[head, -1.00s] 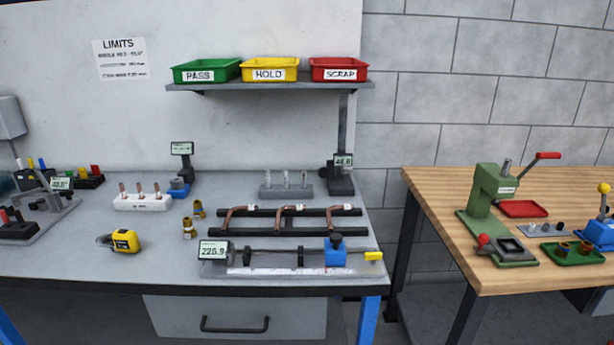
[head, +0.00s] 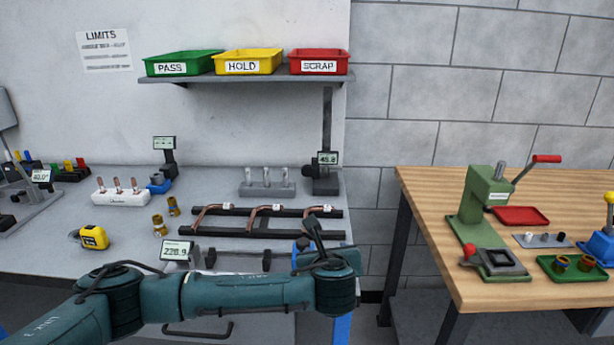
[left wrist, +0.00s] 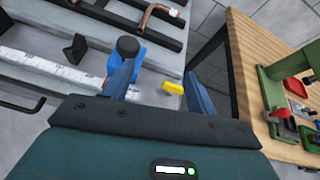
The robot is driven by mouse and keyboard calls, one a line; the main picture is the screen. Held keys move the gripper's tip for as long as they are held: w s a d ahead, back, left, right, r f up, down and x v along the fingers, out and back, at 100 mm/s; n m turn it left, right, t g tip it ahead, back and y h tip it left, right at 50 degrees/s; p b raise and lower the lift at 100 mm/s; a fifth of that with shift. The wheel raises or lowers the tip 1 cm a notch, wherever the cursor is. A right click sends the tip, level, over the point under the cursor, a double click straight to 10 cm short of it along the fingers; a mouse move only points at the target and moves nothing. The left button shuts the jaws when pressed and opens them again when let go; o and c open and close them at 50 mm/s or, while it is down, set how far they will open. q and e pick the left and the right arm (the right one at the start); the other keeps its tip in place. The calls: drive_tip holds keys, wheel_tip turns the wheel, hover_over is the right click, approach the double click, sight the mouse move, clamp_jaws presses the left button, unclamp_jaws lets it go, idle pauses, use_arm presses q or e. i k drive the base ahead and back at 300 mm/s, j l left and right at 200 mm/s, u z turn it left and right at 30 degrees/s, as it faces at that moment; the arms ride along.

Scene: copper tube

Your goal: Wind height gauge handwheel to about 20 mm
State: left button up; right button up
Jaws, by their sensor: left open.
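The height gauge (head: 327,130) stands at the back right of the grey bench, a dark column on a block base. Its small display (head: 327,158) seems to read 45.8, but the digits are blurred. The dark round handwheel (head: 311,159) shows at the left of the display. My left arm reaches across the bench front, well short of the gauge. My left gripper (left wrist: 162,82) is open and empty in the left wrist view, with the yellow end piece (left wrist: 172,88) visible between its fingers. In the head view its fingers are not clearly visible. My right gripper is out of view.
The length gauge's blue slider with black knob (left wrist: 128,47) is close by the left finger. Copper tubes on dark rails (head: 265,220) and a grey pin block (head: 267,188) lie before the height gauge. The shelf (head: 240,79) with trays hangs above. A wooden table is at right.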

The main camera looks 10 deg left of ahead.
sight(307, 171)
drive_tip(key=i+j, duration=0.2)
drive_tip(key=i, duration=0.3)
drive_tip(key=i+j, duration=0.25)
drive_tip(key=i, duration=0.2)
